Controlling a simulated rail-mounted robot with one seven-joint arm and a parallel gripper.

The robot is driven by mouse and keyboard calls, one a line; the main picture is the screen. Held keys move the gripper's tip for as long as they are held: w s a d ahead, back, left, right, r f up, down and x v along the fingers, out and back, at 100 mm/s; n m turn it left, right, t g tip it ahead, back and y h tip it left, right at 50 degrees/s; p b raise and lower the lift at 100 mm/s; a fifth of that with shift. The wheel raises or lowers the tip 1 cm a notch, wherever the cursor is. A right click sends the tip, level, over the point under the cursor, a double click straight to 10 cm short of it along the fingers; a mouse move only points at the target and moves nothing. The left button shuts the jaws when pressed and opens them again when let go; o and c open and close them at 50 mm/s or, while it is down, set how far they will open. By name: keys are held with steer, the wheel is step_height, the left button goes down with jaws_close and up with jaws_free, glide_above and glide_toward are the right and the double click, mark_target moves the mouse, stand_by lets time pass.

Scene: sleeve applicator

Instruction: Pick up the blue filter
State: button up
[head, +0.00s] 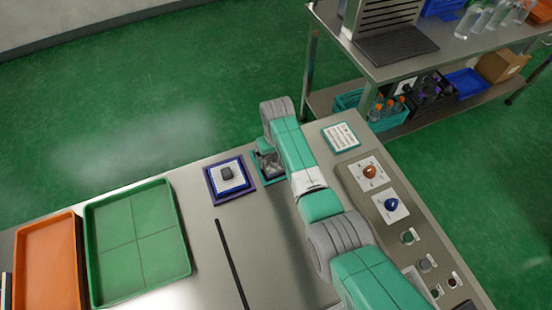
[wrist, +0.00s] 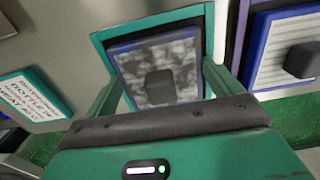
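A blue-rimmed filter with a pale ribbed face and dark knob (head: 239,185) lies in a purple-edged frame left of my arm. It shows partly at the right edge of the wrist view (wrist: 268,66). A second filter, with a mottled grey face, bluish-grey rim and dark knob (wrist: 133,88), lies in a teal frame (wrist: 97,38). My gripper (wrist: 165,92) is over this grey filter, its teal fingers spread to either side of it and apart from the knob. Whether the fingers touch its rim I cannot tell. In the head view my arm partly hides this spot.
A green tray (head: 117,225) and an orange tray (head: 45,262) are at left. A panel with orange (head: 370,171) and blue (head: 391,204) knobs is at right, near a teal-edged sign (head: 341,137). A dark slot (head: 232,264) crosses the bench.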

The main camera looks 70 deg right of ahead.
steer(key=shift+c, duration=1.3)
steer(key=shift+r, duration=0.1)
step_height(320, 180, up, 5)
steer(key=p, duration=0.5)
steer(key=s+p, duration=1.2)
steer(key=s, duration=0.3)
steer(key=shift+s+a, duration=0.15)
steer(key=shift+s, duration=0.4)
steer(key=shift+w, duration=0.15)
